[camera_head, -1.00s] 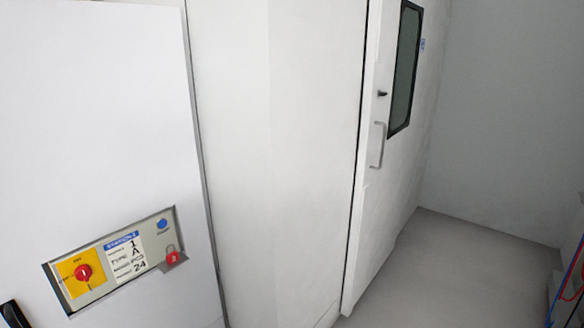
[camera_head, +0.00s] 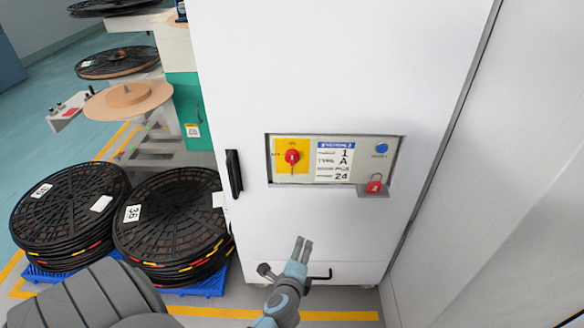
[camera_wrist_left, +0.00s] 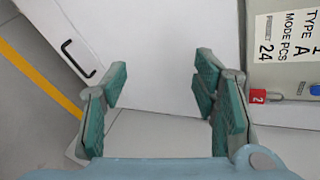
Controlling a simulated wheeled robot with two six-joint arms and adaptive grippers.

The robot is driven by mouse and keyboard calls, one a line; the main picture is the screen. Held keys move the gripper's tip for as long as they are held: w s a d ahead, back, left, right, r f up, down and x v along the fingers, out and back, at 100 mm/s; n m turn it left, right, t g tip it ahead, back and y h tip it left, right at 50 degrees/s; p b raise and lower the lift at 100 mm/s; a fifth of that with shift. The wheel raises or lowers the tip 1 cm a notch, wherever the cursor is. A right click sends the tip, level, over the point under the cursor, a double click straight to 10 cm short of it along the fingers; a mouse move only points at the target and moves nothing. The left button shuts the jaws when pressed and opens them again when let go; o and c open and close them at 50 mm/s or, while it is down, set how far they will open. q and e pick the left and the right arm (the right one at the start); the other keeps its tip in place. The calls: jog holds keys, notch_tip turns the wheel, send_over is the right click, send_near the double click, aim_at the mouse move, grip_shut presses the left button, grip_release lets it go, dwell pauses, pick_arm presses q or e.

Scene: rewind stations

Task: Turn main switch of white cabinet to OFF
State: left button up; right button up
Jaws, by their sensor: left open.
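The white cabinet (camera_head: 330,70) stands upright in the middle of the head view. Its recessed panel holds the main switch (camera_head: 292,157), a red rotary knob on a yellow plate. Beside the switch are a label (camera_head: 335,160), a blue button (camera_head: 382,148) and a red padlock (camera_head: 375,184). My left gripper (camera_head: 302,245) is below the panel, in front of the lower cabinet, apart from the switch. In the left wrist view my left gripper (camera_wrist_left: 160,95) is open and empty. The switch is outside that view; part of the label (camera_wrist_left: 283,35) and the padlock (camera_wrist_left: 258,96) show. My right gripper is not in view.
A black door handle (camera_head: 234,173) sits left of the panel, and a dark lower handle (camera_head: 320,276) is near my left gripper. A white wall or cabinet side (camera_head: 480,200) is at right.

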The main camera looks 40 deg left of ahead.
aim_at(292, 161)
pick_arm(q)
jog(key=w+a+r+m+t+y, duration=0.1)
jog(key=a+r+y, duration=0.15)
jog(key=r, duration=0.65)
jog(key=w+a+r+m+t+y, duration=0.1)
jog(key=a+r+t+y, duration=0.15)
jog(key=r, duration=0.65)
jog(key=shift+g, duration=0.35)
jog(key=x, duration=0.4)
jog(key=b+x, duration=0.1)
jog(key=x, duration=0.8)
jog(key=shift+w+d+r+b, duration=0.1)
jog(key=shift+w+r+b, duration=0.15)
jog(key=shift+w+b, duration=0.15)
jog(key=shift+s, duration=0.1)
jog(key=c, duration=1.2)
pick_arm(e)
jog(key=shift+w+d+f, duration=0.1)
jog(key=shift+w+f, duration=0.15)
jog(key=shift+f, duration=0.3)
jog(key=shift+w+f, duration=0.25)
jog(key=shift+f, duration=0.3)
